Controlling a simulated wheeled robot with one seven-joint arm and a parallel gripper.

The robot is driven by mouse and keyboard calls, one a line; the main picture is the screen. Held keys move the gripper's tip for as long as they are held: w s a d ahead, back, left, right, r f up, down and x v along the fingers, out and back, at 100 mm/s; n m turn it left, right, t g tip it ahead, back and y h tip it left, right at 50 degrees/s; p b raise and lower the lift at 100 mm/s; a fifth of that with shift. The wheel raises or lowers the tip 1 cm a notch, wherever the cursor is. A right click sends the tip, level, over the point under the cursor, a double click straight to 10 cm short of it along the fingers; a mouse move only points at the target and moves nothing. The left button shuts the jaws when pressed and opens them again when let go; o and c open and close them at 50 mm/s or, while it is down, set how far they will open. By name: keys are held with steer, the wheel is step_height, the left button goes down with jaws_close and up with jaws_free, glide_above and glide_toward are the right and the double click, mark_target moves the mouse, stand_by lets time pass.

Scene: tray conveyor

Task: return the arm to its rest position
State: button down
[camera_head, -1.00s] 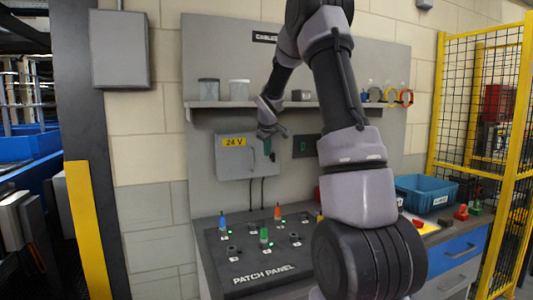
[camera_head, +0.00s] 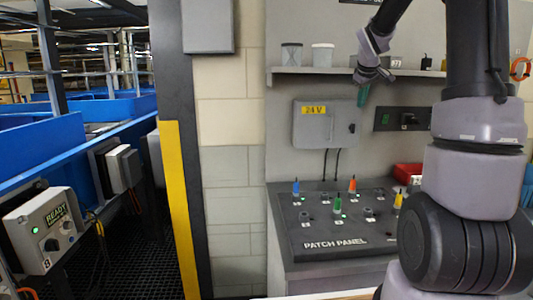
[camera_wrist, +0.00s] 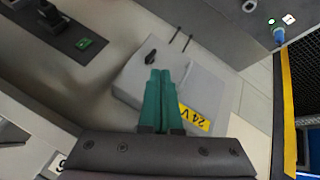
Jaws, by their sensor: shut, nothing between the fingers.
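My gripper (camera_head: 362,97) hangs in front of the grey wall board, beside the upper right of the 24 V box, with its green fingertips pointing down. In the wrist view its green fingers (camera_wrist: 159,98) lie together, shut, with nothing between them. The arm is bent, its upper part rising out of the top of the head view. The grey 24 V box (camera_head: 326,124) shows behind the fingers in the wrist view (camera_wrist: 140,75). I cannot tell the exact gap between the fingers and the box.
Below is the patch panel (camera_head: 335,239) with several coloured plugs. A shelf (camera_head: 340,71) with cups runs above the box. A black post with a yellow guard (camera_head: 180,205) stands left. Beyond it are blue conveyor trays (camera_head: 40,143) and a READY control box (camera_head: 45,228).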

steer(key=s+a+r+m+y, duration=0.1)
steer(key=s+a+r+m, duration=0.1)
steer(key=s+a, duration=0.45)
steer(key=s+a+r+m+y, duration=0.1)
steer(key=s+a+r+m, duration=0.15)
steer(key=s, duration=0.75)
steer(key=s+a+f+m+y, duration=0.1)
steer(key=s+a, duration=0.3)
steer(key=s, duration=0.5)
steer(key=s+a+f+m+y, duration=0.1)
steer(key=s+a+f+m, duration=0.1)
steer(key=s, duration=0.7)
steer(key=shift+a+m, duration=0.55)
steer(key=shift+a, duration=0.4)
steer(key=shift+w, duration=0.1)
